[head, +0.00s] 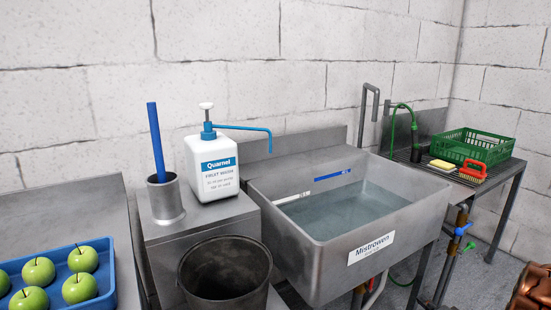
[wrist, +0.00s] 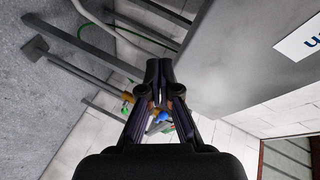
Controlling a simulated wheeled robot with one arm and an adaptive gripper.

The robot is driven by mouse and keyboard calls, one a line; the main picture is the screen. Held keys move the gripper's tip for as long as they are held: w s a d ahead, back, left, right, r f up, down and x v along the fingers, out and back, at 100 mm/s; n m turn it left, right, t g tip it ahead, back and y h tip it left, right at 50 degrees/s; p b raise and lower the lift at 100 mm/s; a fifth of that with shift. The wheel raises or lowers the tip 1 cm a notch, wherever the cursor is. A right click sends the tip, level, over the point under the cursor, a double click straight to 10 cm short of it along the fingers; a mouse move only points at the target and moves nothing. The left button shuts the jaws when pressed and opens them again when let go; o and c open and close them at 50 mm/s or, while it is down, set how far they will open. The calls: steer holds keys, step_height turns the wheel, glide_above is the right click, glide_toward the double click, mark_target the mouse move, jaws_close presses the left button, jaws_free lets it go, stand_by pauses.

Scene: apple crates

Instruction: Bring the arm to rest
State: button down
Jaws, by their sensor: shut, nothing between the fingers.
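My gripper (wrist: 158,72) shows in the wrist view, with its dark fingers together and nothing between them. It is beside the outside of the steel sink (wrist: 225,70), whose wall and part of its label fill the right of that view. A blue valve handle (wrist: 162,117) and pipes show behind the fingers. There the sink (head: 402,227) holds water and stands against the block wall.
In the head view, a blue tray (head: 107,300) holds green apples (head: 83,259) at the lower left. A white pump bottle (head: 213,180), a metal cup (head: 164,199) and a dark bucket (head: 226,270) stand left of the sink. A green crate (head: 472,148) is on the right-hand drainer.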

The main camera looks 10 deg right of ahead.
steer(key=s+a+r+n+g+h+p, duration=0.1)
steer(key=s+a+r+n+g+p, duration=0.15)
steer(key=a+r+g+p, duration=0.7)
steer(key=s+a+r+n+h+p, duration=0.1)
steer(key=a+r+n+h+p, duration=0.2)
steer(key=r, duration=1.3)
steer(key=s+a+r+n+g+y+p, duration=0.2)
steer(key=s+a+r, duration=0.3)
steer(key=s+a, duration=0.4)
steer(key=s+a+r+n+g+y+p, duration=0.1)
steer(key=s+a+r+n+g+p, duration=0.1)
steer(key=s+a+r, duration=0.4)
steer(key=s+a+r+n+g+y+p, duration=0.2)
steer(key=s+a+r+n+g+p, duration=0.1)
steer(key=s+a, duration=0.9)
step_height(320, 180, up, 3)
steer(key=a+n+p, duration=0.1)
steer(key=p, duration=0.2)
steer(key=shift+s+f+n+y, duration=0.15)
steer(key=shift+f+n+y, duration=0.05)
steer(key=shift+n+y, duration=0.15)
